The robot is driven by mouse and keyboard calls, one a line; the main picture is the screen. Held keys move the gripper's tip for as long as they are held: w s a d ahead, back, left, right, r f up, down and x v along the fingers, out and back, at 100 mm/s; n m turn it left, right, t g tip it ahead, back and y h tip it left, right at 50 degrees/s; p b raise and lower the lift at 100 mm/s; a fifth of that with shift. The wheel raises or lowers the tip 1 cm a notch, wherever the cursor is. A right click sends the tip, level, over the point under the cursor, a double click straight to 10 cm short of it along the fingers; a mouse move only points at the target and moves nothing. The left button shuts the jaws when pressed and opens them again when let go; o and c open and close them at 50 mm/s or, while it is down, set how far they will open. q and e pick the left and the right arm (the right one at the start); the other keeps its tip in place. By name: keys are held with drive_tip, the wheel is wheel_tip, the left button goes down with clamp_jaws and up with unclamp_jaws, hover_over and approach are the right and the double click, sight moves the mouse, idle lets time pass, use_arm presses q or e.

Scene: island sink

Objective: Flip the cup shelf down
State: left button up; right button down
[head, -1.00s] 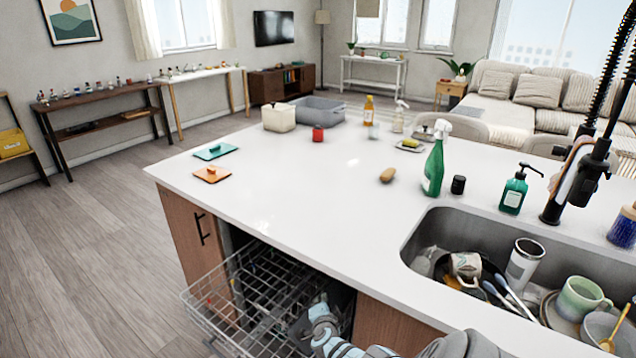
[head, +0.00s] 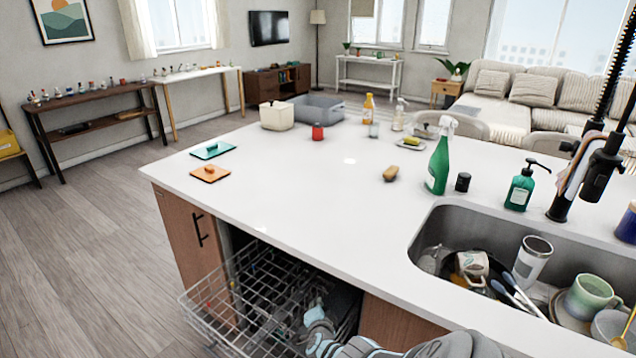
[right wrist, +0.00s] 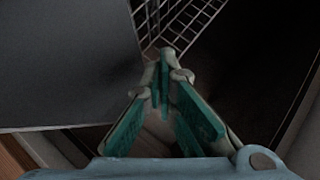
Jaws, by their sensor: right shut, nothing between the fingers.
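The wire dishwasher rack (head: 235,300) is pulled out from the opening under the island counter. I cannot pick out the cup shelf clearly from the other rack wires. My right gripper (head: 316,316) is at the right side of the rack, below the counter edge, shut and empty. In the right wrist view its teal fingers (right wrist: 163,80) meet at the tips, just short of a wire grid (right wrist: 180,22). Whether they touch any wire cannot be told. A flat dark grey panel (right wrist: 65,65) lies left of the fingers there. My left gripper is not in view.
The white countertop (head: 300,200) overhangs the rack. A wooden cabinet front (head: 185,240) stands left of the opening. The sink (head: 425,225) at right is full of dishes. Orange (head: 210,174) and teal (head: 213,151) lidlike pieces lie near the counter's left edge. Floor is clear left.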

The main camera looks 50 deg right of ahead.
drive_tip(key=shift+r, duration=0.1)
idle(0.3)
drive_tip(key=a+r+p, duration=0.7)
drive_tip(key=p, duration=0.2)
drive_tip(key=shift+s, duration=0.25)
